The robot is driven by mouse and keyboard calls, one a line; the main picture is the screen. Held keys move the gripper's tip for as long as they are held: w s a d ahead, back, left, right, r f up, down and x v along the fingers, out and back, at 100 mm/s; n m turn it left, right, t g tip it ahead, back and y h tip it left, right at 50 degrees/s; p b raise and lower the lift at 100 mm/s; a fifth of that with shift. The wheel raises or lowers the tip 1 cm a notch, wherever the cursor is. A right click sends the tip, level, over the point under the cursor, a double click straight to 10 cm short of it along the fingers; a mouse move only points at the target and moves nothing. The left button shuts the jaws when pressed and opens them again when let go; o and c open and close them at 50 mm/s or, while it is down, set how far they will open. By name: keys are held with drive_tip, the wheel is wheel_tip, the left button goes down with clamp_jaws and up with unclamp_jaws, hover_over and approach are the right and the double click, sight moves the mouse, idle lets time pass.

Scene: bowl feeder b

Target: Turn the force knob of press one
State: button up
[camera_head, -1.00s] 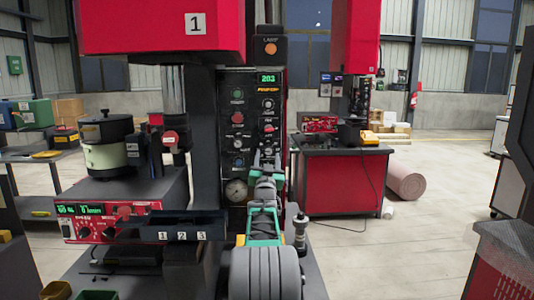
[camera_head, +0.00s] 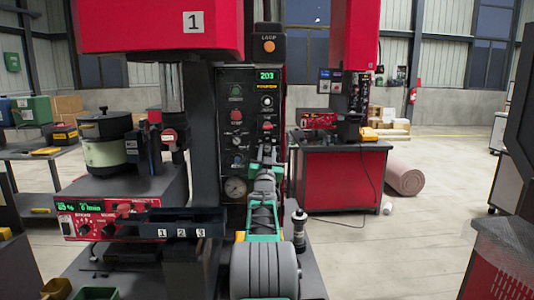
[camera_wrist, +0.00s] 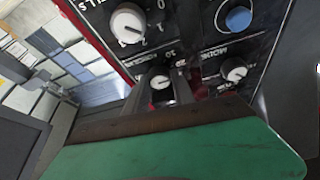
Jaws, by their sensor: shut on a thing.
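Press one (camera_head: 160,30) is the red-topped machine marked 1. Its black control panel (camera_head: 252,115) carries knobs, buttons, a gauge and a green display (camera_head: 266,76) that seems to read 203. My gripper (camera_head: 268,152) is at the lower right of this panel. In the wrist view, my gripper's (camera_wrist: 160,93) two dark fingers are shut on a small pale knob (camera_wrist: 160,81). Its label is partly covered and I cannot read it fully. A larger white knob (camera_wrist: 128,23), a blue button (camera_wrist: 238,18) and another small knob (camera_wrist: 234,70) are around it.
A dark numbered rail (camera_head: 150,229) crosses in front of the press. A second red press station (camera_head: 342,180) stands behind at right.

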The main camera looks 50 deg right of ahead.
clamp_jaws()
drive_tip(key=shift+f+n+t+b, duration=0.15)
drive_tip(key=shift+n+t+b, duration=0.25)
drive_tip(key=shift+n+b, duration=0.3)
drive_tip(key=shift+s+d+f+n+y+b, duration=0.1)
drive_tip(key=shift+n+y+b, duration=0.2)
drive_tip(key=shift+b, duration=0.1)
drive_tip(key=n+t+y+b, duration=0.1)
drive_tip(key=n+b, duration=0.1)
drive_tip(key=n, duration=0.1)
drive_tip(key=shift+b, duration=0.4)
drive_tip(key=n+b, duration=0.1)
drive_tip(key=n, duration=0.1)
drive_tip(key=n+t+y+b, duration=0.1)
drive_tip(key=n, duration=0.1)
drive_tip(key=shift+s+d+t+y, duration=0.1)
drive_tip(key=shift+t+y, duration=0.2)
drive_tip(key=shift+r+n+t+y+b, duration=0.2)
drive_tip(key=shift+n+y, duration=0.35)
drive_tip(key=shift+n, duration=0.5)
drive_tip(key=shift+r+n+t+y+b, duration=0.1)
drive_tip(key=shift+n+t+y+b, duration=0.35)
drive_tip(key=shift+n, duration=0.6)
drive_tip(key=o, duration=1.1)
unclamp_jaws()
drive_tip(key=shift+c, duration=0.2)
